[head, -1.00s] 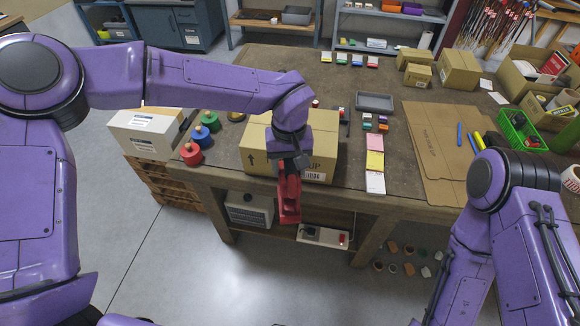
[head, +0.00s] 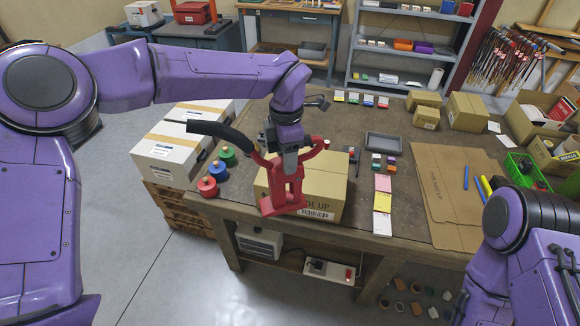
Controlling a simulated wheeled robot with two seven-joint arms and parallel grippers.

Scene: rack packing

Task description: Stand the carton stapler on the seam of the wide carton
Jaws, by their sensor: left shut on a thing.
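The carton stapler (head: 284,188) is red with a long black handle that reaches out to the left. My left gripper (head: 290,150) is shut on it near its top, and the stapler hangs roughly upright with its flat red base down. The wide carton (head: 330,192) is brown and sits at the near edge of the workbench. The stapler shows in front of the carton's left part; I cannot tell whether its base touches it. The carton's seam is mostly hidden by the stapler and my arm. My right arm shows at the lower right, but its gripper is out of view.
The workbench (head: 410,230) carries red, blue and green round-knobbed things (head: 208,187) left of the carton. Coloured pads (head: 383,184), a grey tray (head: 384,144) and flat cardboard (head: 445,190) lie to the right. White boxes (head: 165,158) are stacked left of the bench.

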